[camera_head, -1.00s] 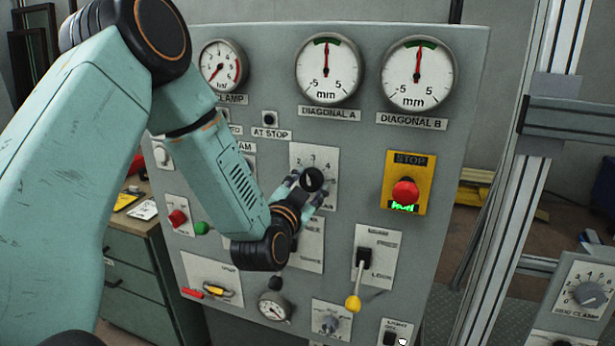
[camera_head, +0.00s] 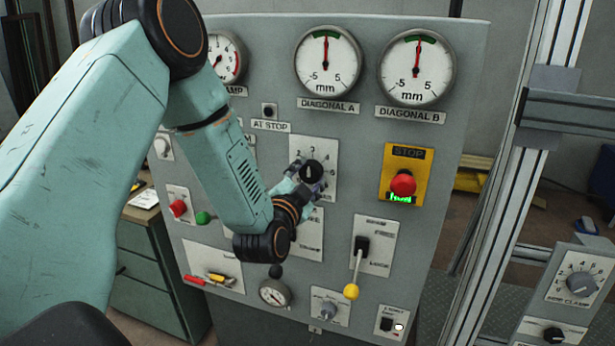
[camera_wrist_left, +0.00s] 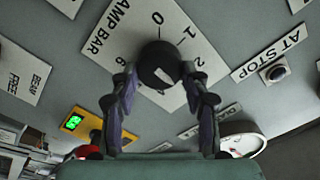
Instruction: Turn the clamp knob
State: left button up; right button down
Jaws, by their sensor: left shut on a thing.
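The clamp knob (camera_head: 312,171) is a round black knob on a white numbered plate (camera_head: 326,150) in the middle of the grey panel. In the left wrist view the plate (camera_wrist_left: 185,48) reads "AMP BAR", partly cut off, with numbers around the knob (camera_wrist_left: 158,64). My left gripper (camera_head: 308,178) comes from the lower left and is shut on the knob. In the wrist view its two fingers (camera_wrist_left: 160,78) lie on either side of the knob. A light mark shows on the knob's face. My right gripper is not in view.
A red stop button (camera_head: 402,184) on a yellow plate is right of the knob. A yellow-tipped lever (camera_head: 352,290) sticks out below. Gauges (camera_head: 328,62) line the top. Another knob, labelled as a clamp (camera_head: 581,284), is on a separate box at right, beyond a metal frame (camera_head: 497,180).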

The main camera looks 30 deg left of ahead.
pick_arm(q)
jog(key=o, duration=1.1)
jog(key=shift+d+r, duration=0.1)
jog(key=shift+o, duration=0.2)
jog(key=shift+s, duration=0.15)
jog(key=v, duration=1.1)
jog(key=shift+s, duration=0.3)
